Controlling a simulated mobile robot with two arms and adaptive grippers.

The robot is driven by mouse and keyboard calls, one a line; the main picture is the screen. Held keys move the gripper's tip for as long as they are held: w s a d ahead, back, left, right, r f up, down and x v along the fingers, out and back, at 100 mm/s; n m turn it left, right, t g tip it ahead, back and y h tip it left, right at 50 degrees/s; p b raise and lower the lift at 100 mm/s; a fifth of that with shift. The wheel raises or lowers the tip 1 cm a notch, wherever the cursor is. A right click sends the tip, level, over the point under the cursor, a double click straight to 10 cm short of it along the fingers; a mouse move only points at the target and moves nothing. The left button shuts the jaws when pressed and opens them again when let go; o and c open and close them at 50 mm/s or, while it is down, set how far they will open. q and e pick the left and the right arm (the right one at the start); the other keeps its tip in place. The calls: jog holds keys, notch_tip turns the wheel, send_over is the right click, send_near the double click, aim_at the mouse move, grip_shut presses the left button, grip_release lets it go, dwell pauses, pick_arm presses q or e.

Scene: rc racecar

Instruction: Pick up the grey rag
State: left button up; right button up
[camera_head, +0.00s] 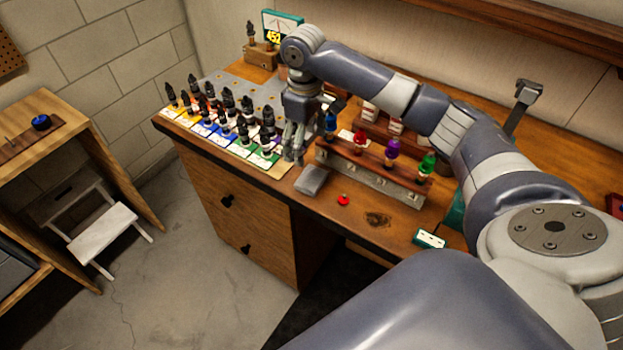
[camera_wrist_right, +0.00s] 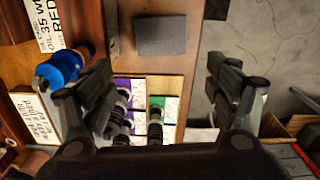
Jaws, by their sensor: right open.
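The grey rag (camera_head: 312,180) is a small folded grey block lying on the wooden desk near its front edge in the head view. In the right wrist view the rag (camera_wrist_right: 161,35) is a dark rectangle at the top, ahead of the fingers. My right gripper (camera_head: 294,151) points down over the desk, just left of and behind the rag, apart from it. Its fingers in the wrist view (camera_wrist_right: 165,88) are spread wide with nothing between them. My left gripper is in neither view.
A rack of colored bottles (camera_head: 372,170) stands right of the rag. Several dark-tipped bottles on colored cards (camera_head: 230,135) fill the desk's left side. A red button (camera_head: 343,200) lies in front of the rack. The desk's front edge is close to the rag.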

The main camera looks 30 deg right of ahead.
send_over(309, 177)
jog(key=w, duration=0.1)
notch_tip(309, 177, down, 5)
jog(key=shift+w+a+r+p, duration=0.1)
jog(key=shift+p, duration=0.35)
jog(key=f+p, duration=0.1)
jog(key=f, duration=0.1)
jog(key=s+f+p, duration=0.1)
jog(key=f, duration=0.1)
jog(key=shift+s+f, duration=0.1)
jog(key=shift+f, duration=0.7)
jog(key=shift+c, duration=0.6)
jog(key=c, duration=0.5)
